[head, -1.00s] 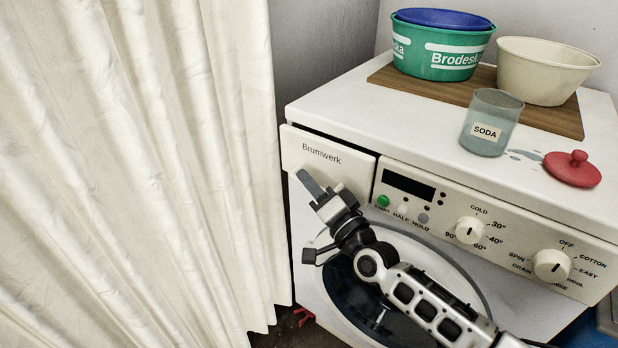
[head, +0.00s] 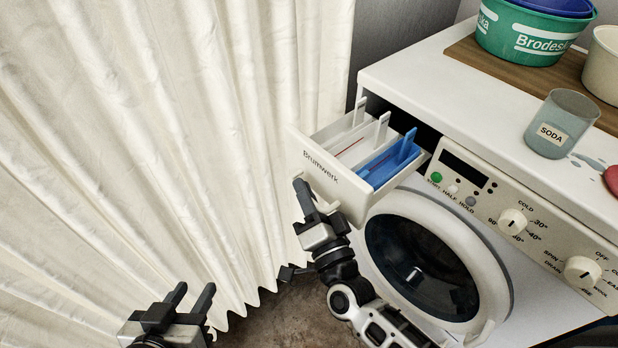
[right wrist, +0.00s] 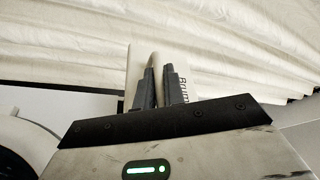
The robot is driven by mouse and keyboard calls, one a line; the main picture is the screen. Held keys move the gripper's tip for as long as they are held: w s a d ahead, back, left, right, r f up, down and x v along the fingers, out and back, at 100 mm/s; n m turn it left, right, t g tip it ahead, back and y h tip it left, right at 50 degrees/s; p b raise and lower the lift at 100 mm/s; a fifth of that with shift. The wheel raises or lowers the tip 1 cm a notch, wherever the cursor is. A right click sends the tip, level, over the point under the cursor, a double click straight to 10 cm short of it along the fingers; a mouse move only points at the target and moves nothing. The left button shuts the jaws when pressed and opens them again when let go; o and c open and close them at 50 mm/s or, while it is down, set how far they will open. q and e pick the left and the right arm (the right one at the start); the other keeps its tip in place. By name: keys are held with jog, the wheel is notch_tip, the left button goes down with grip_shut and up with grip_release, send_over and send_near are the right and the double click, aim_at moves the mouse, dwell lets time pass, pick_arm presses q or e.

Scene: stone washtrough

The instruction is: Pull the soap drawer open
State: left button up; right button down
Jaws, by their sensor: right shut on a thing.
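The soap drawer (head: 326,172) of the white washing machine is pulled out at the machine's upper left. Its open top shows white compartments with upright tabs and a blue insert (head: 386,163). My right gripper (head: 304,192) is at the lower edge of the drawer front. The right wrist view shows its fingers (right wrist: 160,85) shut on a white part of the drawer; the exact grip is partly hidden in the head view. My left gripper (head: 192,296) is at the bottom left, apart from the drawer, with its two fingers spread and nothing seen between them.
A cream curtain (head: 180,130) hangs close to the left of the drawer. The round door (head: 425,265) is below. On the machine top (head: 450,85) stand a soda cup (head: 562,125), a green tub (head: 520,35) and a cream bowl (head: 605,65); a red lid lies at the right edge.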

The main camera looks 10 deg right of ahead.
pick_arm(q)
jog(key=shift+a, duration=0.1)
pick_arm(e)
jog(key=shift+s+a, duration=0.15)
jog(key=shift+a, duration=0.05)
jog(key=c, duration=1.8)
grip_release()
jog(key=shift+o, duration=0.2)
